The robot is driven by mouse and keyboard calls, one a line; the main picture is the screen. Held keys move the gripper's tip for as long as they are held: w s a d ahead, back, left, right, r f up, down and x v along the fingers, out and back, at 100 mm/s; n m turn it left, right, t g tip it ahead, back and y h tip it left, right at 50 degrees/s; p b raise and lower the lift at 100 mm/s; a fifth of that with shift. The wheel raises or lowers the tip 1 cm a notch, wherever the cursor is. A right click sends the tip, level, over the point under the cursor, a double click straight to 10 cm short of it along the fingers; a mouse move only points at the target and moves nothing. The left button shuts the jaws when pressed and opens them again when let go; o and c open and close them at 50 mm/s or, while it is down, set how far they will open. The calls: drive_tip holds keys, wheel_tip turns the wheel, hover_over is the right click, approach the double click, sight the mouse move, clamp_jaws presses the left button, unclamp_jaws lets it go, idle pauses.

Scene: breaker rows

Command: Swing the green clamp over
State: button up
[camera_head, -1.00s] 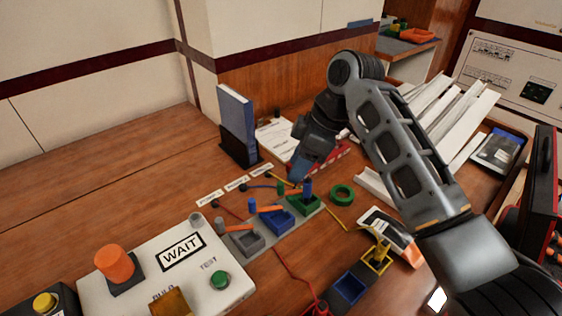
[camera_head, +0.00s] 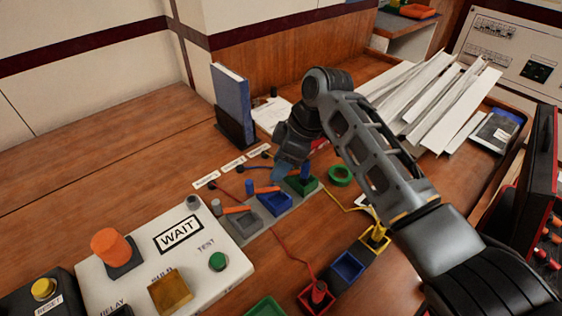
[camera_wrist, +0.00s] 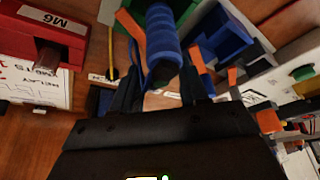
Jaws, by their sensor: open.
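The green clamp (camera_head: 303,186) is the far one of three clamps on a grey strip, with a grey and a blue clamp nearer. A blue post stands at it and an orange lever reaches left from it. My gripper (camera_head: 282,174) is low beside it, on its left. In the wrist view my gripper (camera_wrist: 160,80) is open. The ribbed blue handle (camera_wrist: 162,38) is at the gap between the dark fingers, with part of the green base (camera_wrist: 168,7) behind it. I cannot tell whether the fingers touch the handle.
The blue clamp (camera_head: 275,204) and grey clamp (camera_head: 247,224) stand close by. A green ring (camera_head: 340,176) lies to the right. Red and yellow wires cross the wood. The white WAIT panel (camera_head: 135,265) is at front left; a blue binder (camera_head: 232,100) stands behind.

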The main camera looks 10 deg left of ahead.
clamp_jaws()
idle(0.3)
drive_tip(key=shift+r+p, duration=0.1)
drive_tip(key=shift+p, duration=0.2)
drive_tip(key=shift+w+a+r+m+t+p, duration=0.15)
drive_tip(key=shift+m+t+p, duration=0.1)
drive_tip(key=shift+m+p, duration=0.25)
drive_tip(key=shift+w+f+m+t+p, duration=0.1)
drive_tip(key=shift+m+t+p, duration=0.2)
drive_tip(key=shift+m, duration=0.3)
drive_tip(key=m+p, duration=0.1)
drive_tip(key=w+m+t+p, duration=0.1)
drive_tip(key=m+p, duration=0.1)
drive_tip(key=shift+r+m, duration=0.1)
drive_tip(key=shift+m, duration=0.2)
drive_tip(key=m, duration=0.1)
drive_tip(key=m+t+p, duration=0.1)
drive_tip(key=shift+w+m+h, duration=0.3)
drive_tip(key=shift+w+h, duration=0.05)
drive_tip(key=shift+h, duration=0.05)
drive_tip(key=shift+w+d+m+t+h+p, duration=0.15)
drive_tip(key=shift+w+m+t+h+p, duration=0.25)
drive_tip(key=shift+m, duration=0.45)
drive_tip(key=shift+w+d+m+t+h+p, duration=0.1)
drive_tip(key=shift+m+t+p, duration=0.05)
drive_tip(key=shift+m+p, duration=0.6)
drive_tip(key=shift+f+m, duration=0.2)
drive_tip(key=shift+m, duration=0.1)
